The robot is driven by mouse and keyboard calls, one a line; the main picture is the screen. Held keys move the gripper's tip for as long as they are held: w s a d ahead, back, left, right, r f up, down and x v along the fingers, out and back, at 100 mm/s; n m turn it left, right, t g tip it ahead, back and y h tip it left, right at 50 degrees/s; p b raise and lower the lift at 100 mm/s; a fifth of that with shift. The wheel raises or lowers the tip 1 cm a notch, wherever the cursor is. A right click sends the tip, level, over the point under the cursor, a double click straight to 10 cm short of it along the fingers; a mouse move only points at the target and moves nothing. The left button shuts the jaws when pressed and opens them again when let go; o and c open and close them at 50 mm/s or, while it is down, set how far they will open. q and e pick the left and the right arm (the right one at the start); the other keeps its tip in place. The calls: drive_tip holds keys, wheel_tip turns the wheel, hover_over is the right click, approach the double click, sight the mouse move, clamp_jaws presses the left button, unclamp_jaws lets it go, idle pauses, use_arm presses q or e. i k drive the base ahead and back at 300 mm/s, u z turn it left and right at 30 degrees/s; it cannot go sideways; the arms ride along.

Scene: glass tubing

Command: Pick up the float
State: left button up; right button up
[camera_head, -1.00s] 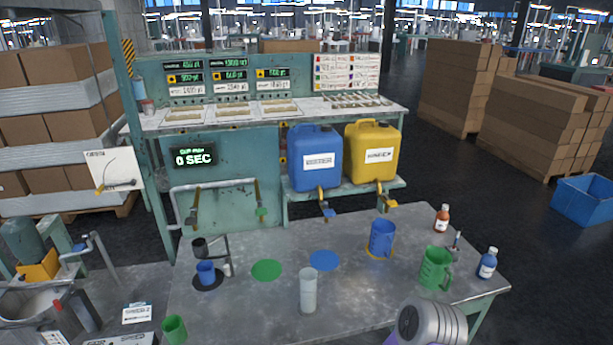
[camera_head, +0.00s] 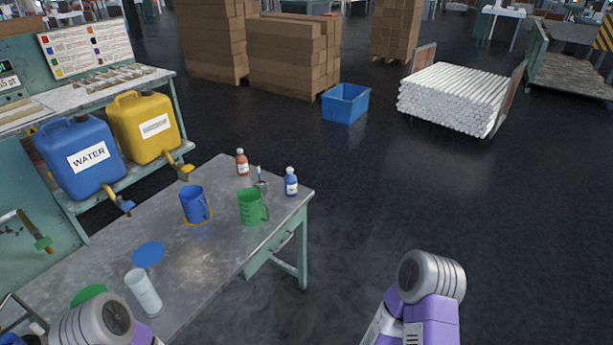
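I cannot identify the float for certain. A small grey item with a thin upright stem (camera_head: 261,184) stands between the red-brown bottle (camera_head: 242,163) and the blue bottle (camera_head: 291,182) at the table's far right corner; it is too small to make out. A green jug (camera_head: 250,208) and a blue jug (camera_head: 192,205) stand near it. A clear cylinder (camera_head: 144,293) stands at the lower left of the table. Links of both my arms show at the bottom edge, but neither gripper is in view.
The grey table (camera_head: 213,261) has a blue disc (camera_head: 149,254) and a green disc (camera_head: 88,296) on it. Blue (camera_head: 80,185) and yellow (camera_head: 160,143) canisters with taps sit behind it. A blue bin (camera_head: 346,103) stands on the floor. The floor right of the table is clear.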

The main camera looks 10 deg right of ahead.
sight(259, 183)
drive_tip(key=z, duration=0.5)
drive_tip(key=k, duration=0.65)
drive_tip(key=z, duration=0.8)
drive_tip(key=k, duration=0.5)
drive_tip(key=z, duration=0.25)
drive_tip(key=i, duration=1.85)
drive_tip(key=u, duration=1.7)
drive_tip(key=i, duration=0.95)
drive_tip(key=u, duration=1.1)
